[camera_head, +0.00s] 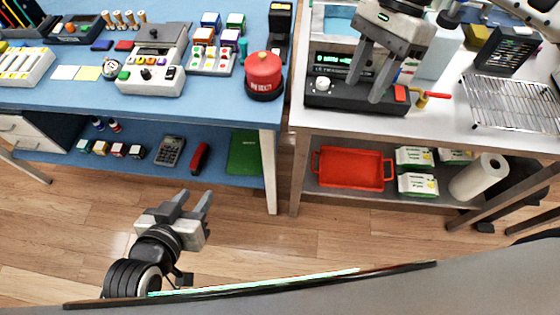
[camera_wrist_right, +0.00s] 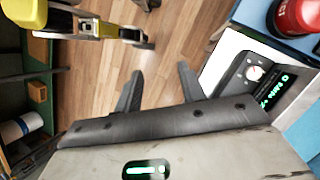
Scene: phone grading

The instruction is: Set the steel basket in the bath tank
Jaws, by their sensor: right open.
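The bath tank (camera_head: 338,22) stands at the back left of the white table, with bluish liquid showing in its open top. Its dark front panel, with a knob and green display, also shows at the right of the right wrist view (camera_wrist_right: 262,82). My right gripper (camera_head: 366,90) is open and empty, above the tank's front ledge, and hides part of the tank. Its two spread fingers also show in the wrist view (camera_wrist_right: 160,72). My left gripper (camera_head: 195,194) is open and empty, low over the floor in front of the blue table. I cannot make out the steel basket.
A wire rack (camera_head: 515,102) lies on the white table at right, beside a dark box (camera_head: 507,50). A red-handled yellow valve (camera_head: 422,98) sticks out near the tank. A red tray (camera_head: 352,168) sits on the lower shelf. A red can (camera_head: 264,76) stands on the blue table.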

